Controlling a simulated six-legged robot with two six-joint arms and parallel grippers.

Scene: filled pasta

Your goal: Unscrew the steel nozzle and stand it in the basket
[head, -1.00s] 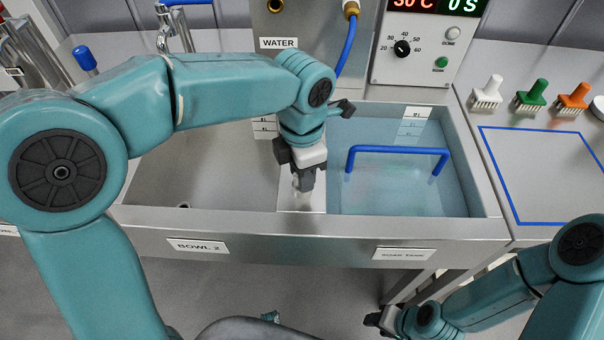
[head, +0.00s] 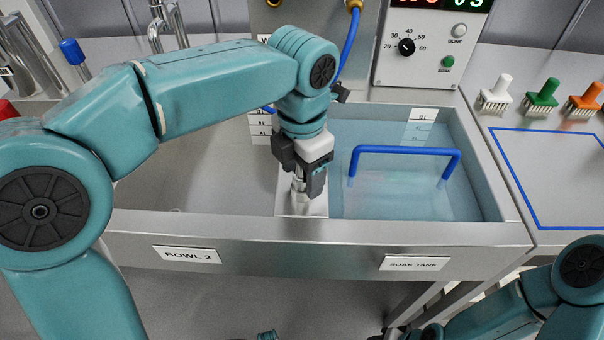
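My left gripper (head: 308,184) points down over the steel divider between bowl 2 and the soak tank. A small steel piece (head: 298,197), which looks like the nozzle, stands upright at its fingertips, partly hidden by the near finger. I cannot tell whether the fingers are closed on it. A blue handle (head: 405,150), likely the basket's, spans the soak tank (head: 470,225) right of the gripper; the basket body is not clear under the water. My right gripper (head: 393,334) is at the bottom edge, mostly cut off, away from the sink.
Bowl 2 (head: 205,165) looks empty on the left. White (head: 496,95), green (head: 541,96) and orange (head: 584,102) brushes stand behind a blue-outlined area (head: 560,180) at right. A blue hose (head: 349,45) hangs behind my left gripper.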

